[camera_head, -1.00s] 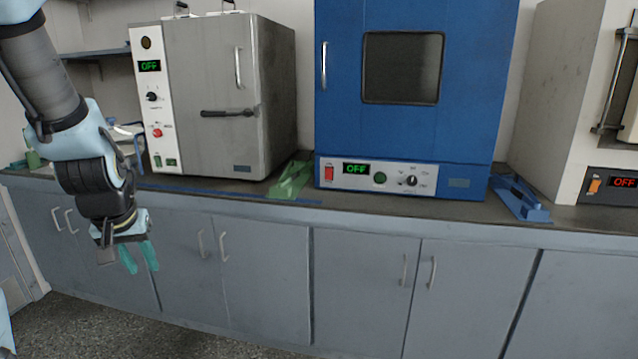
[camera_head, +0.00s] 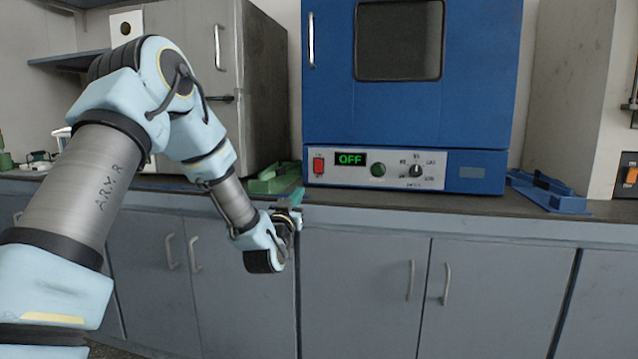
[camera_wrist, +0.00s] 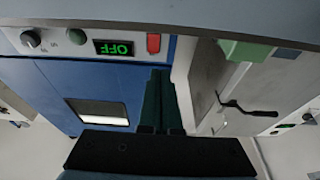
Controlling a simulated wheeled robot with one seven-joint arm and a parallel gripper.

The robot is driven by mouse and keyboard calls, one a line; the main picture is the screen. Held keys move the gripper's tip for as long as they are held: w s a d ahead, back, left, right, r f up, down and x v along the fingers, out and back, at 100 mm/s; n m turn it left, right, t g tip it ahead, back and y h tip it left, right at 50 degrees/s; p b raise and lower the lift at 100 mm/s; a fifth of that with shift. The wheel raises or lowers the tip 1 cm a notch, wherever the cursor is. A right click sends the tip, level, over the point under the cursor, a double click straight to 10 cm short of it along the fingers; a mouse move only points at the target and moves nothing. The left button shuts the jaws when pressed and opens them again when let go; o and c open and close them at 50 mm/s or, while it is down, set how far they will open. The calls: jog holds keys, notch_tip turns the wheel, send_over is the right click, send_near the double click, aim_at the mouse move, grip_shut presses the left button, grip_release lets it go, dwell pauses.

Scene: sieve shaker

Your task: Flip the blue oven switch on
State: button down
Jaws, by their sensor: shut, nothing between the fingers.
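The blue oven (camera_head: 330,110) stands on the counter in the middle of the head view, with a white control panel along its bottom. Its red rocker switch (camera_head: 318,165) is at the panel's left end, beside a display (camera_head: 350,159) reading OFF in green. The wrist view is upside down and shows the red switch (camera_wrist: 154,43) and the OFF display (camera_wrist: 114,48) near the top. My gripper (camera_head: 297,197) is just below and left of the switch, in front of the counter edge, apart from it. Its green fingers (camera_wrist: 160,100) are shut with nothing between them.
A grey oven (camera_head: 258,90) stands left, partly hidden by my arm. A green tool-like block (camera_head: 268,182) lies between the ovens, close behind my gripper. A blue one (camera_head: 548,190) lies right. Another appliance with an orange switch (camera_head: 631,175) is at the far right.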

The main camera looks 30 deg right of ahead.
aim_at(317, 161)
jog(key=shift+s+d+t+h, duration=0.3)
jog(key=shift+d+h, duration=0.1)
jog(key=shift+d, duration=0.35)
jog(key=shift+w, duration=0.15)
jog(key=x, duration=1.3)
jog(key=shift+w+d, duration=0.3)
jog(key=shift+r, duration=0.1)
